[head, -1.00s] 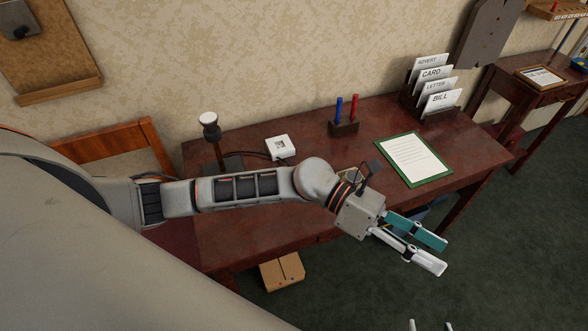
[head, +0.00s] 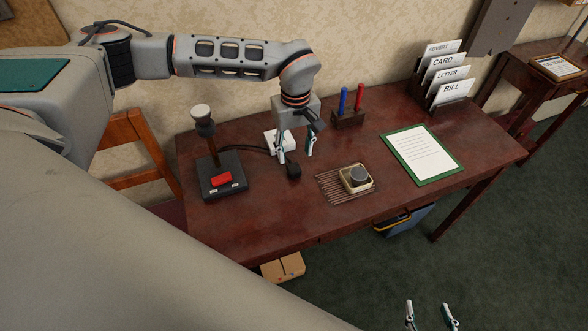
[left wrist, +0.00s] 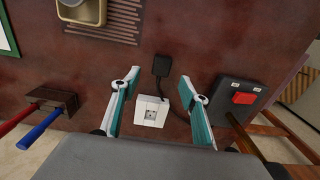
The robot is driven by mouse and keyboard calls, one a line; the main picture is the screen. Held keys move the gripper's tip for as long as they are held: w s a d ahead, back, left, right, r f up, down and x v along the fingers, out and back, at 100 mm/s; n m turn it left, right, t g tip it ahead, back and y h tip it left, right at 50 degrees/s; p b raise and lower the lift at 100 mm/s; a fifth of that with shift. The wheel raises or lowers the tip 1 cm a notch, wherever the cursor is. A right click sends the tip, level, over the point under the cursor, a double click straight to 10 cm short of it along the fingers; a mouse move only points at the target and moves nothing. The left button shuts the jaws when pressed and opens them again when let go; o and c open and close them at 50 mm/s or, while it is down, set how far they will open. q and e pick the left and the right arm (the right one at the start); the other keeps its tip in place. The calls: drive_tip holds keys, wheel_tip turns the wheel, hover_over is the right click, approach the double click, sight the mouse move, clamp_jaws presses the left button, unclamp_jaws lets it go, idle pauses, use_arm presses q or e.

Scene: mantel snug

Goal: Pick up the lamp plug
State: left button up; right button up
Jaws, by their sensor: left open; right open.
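The lamp plug (head: 294,171) is a small black block on the dark red desk, at the end of a black cord. It also shows in the left wrist view (left wrist: 161,65), just beyond the fingertips. My left gripper (head: 296,155) is open, pointing down over the desk close to the plug, with nothing between its fingers but the view of the desk; its fingers also frame the left wrist view (left wrist: 158,80). The lamp (head: 208,150) stands to the left. The white socket box (head: 271,141) is partly hidden behind my left gripper. My right gripper (head: 430,312) is open and empty at the bottom edge.
The lamp's black base has a red switch (head: 221,179). A ribbed mat with a small dish (head: 357,179) lies to the right. A pen block (head: 347,118), a green-edged sheet (head: 422,154) and a letter rack (head: 440,85) stand farther right. The front of the desk (head: 270,220) is clear.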

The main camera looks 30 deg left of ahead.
sight(294, 167)
use_arm(q)
wheel_tip(294, 167, down, 6)
drive_tip(key=shift+s, duration=0.15)
drive_tip(key=shift+c, duration=0.3)
clamp_jaws()
